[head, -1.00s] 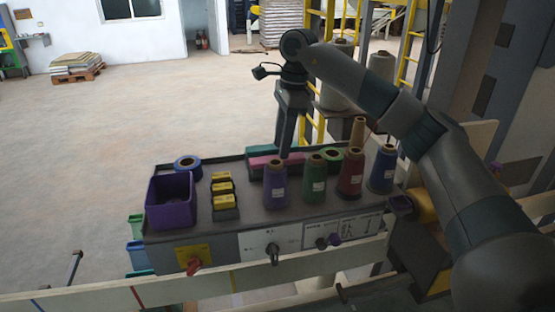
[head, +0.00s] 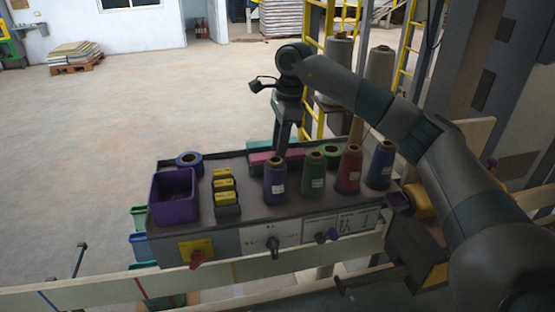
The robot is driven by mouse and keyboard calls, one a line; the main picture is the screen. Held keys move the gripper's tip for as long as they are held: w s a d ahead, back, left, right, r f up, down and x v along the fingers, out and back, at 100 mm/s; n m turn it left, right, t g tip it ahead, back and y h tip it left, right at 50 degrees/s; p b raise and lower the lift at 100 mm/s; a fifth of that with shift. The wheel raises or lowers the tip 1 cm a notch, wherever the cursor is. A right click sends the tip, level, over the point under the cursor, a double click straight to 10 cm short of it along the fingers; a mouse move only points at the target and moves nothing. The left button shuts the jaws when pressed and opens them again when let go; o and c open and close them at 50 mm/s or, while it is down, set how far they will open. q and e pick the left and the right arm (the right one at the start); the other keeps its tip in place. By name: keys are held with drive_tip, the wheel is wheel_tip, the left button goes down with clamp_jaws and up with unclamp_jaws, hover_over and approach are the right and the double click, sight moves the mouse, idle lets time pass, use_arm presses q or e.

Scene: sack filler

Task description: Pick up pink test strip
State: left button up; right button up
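The pink test strip (head: 263,158) lies at the back edge of the grey machine top, in front of a teal strip (head: 259,147). The purple thread cone stands in front of it. My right gripper (head: 282,150) comes in from the right and points down at the strip's right part. Its tips are at or just above the strip; I cannot tell whether they touch it. The fingers are seen edge-on and small, so their opening is unclear. My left gripper is not in view.
Purple, green, red and blue thread cones (head: 313,178) stand close in front and to the right. Blue tape (head: 189,160), a purple bin (head: 174,208) and yellow blocks (head: 224,185) are on the left. A green tape roll (head: 331,152) lies right of the gripper.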

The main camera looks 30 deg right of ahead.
drive_tip(key=shift+r, duration=0.1)
idle(0.3)
drive_tip(key=shift+r+b, duration=0.8)
drive_tip(key=shift+b, duration=0.2)
drive_tip(key=shift+d+r+b, duration=0.25)
drive_tip(key=shift+r+b, duration=0.75)
drive_tip(key=shift+r, duration=0.1)
drive_tip(key=s+d+r+b, duration=0.2)
drive_tip(key=shift+s+d, duration=0.1)
drive_tip(key=shift+d, duration=0.3)
drive_tip(key=s+d+r+b, duration=0.1)
drive_tip(key=s+d+r, duration=0.3)
drive_tip(key=d+r, duration=0.1)
drive_tip(key=shift+s+d, duration=0.25)
drive_tip(key=shift+d, duration=0.4)
